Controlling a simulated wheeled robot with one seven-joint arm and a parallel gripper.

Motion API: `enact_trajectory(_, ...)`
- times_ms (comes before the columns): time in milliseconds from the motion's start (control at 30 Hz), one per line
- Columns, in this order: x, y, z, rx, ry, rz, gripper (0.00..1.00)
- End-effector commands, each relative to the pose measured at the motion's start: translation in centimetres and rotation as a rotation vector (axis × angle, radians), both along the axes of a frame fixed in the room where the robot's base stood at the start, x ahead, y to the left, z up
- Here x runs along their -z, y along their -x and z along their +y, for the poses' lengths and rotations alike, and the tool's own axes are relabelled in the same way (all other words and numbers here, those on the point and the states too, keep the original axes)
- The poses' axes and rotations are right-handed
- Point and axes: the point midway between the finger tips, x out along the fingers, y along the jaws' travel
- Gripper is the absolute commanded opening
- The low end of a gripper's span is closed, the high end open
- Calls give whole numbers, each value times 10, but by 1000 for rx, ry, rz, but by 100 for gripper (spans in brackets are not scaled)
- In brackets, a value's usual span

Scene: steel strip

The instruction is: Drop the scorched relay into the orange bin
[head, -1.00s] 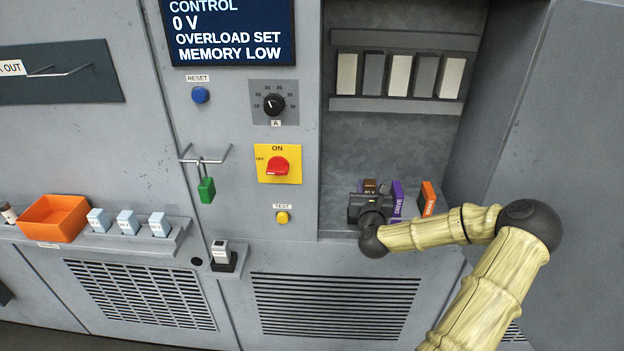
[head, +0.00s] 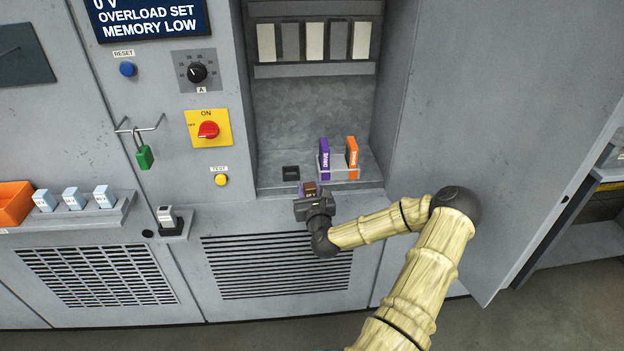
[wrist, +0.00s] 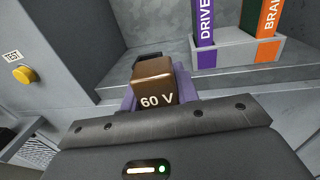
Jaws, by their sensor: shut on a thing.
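My gripper (head: 311,194) is shut on a brown relay marked 60 V (wrist: 153,84), which I take to be the scorched relay. It holds the relay in front of the open cabinet recess, clear of the black socket (head: 291,172) on the recess floor. In the wrist view the relay sits between the purple fingers, its front face towards me.
Light blue relays (head: 74,198) stand on the ledge right of the bin. A white relay (head: 166,215) sits in a black holder further right. A green padlock (head: 144,157) hangs from a hook above. Purple (head: 324,158) and orange (head: 352,157) upright pieces stand in a holder in the recess.

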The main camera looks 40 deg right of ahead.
Motion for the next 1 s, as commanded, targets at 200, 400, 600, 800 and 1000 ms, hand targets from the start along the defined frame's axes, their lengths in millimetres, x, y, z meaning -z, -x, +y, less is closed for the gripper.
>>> enact_trajectory(200,34,3,20,-50,-4,3,7)
enact_trajectory(400,78,8,57,-128,-8,4,7)
enact_trajectory(600,137,24,126,-256,-10,4,7)
enact_trajectory(800,178,48,201,-378,-10,1,7)
enact_trajectory(1000,191,63,236,-433,-5,-6,7)
